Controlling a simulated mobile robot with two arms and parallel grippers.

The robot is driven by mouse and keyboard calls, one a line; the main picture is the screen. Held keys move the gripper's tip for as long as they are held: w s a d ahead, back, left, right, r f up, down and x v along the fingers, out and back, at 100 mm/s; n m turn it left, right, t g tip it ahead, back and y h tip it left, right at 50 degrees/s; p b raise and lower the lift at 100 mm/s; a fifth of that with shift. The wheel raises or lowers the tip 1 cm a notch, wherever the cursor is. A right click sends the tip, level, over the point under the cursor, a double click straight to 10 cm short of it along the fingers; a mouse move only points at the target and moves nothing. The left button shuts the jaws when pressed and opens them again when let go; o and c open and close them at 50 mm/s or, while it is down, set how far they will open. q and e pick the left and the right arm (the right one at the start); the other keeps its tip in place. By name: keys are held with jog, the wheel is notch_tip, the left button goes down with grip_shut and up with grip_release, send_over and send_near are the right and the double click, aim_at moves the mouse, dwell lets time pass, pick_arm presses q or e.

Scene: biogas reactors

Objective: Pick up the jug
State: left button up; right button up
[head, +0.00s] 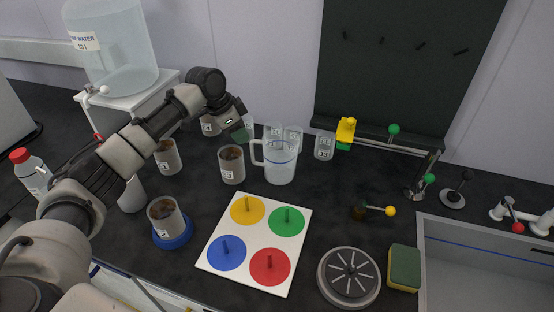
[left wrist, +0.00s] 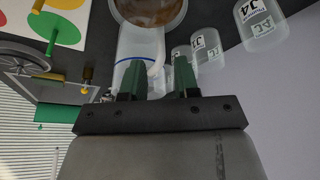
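The clear jug (head: 281,163) with a blue line stands upright on the dark bench, its handle (head: 257,152) pointing left. In the left wrist view the jug (left wrist: 138,42) shows just beyond the fingers. My left gripper (head: 241,133) is at the jug's handle side, slightly behind and above it. Its two green fingers (left wrist: 157,80) are apart, with part of the jug seen between them. I cannot tell whether they touch the handle. My right gripper is not in view.
A brown-filled beaker marked 3 (head: 231,166) stands close left of the jug. Several clear jars (head: 294,139) stand behind it. In front lies a white board (head: 246,243) with coloured discs. A tap fixture (head: 395,148) stands to the right.

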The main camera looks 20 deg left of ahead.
aim_at(253, 162)
pick_arm(q)
jog(key=p+x, duration=0.1)
jog(key=x, duration=0.6)
jog(key=shift+d+f, duration=0.1)
jog(key=shift+d, duration=0.1)
jog(key=shift+c, duration=0.5)
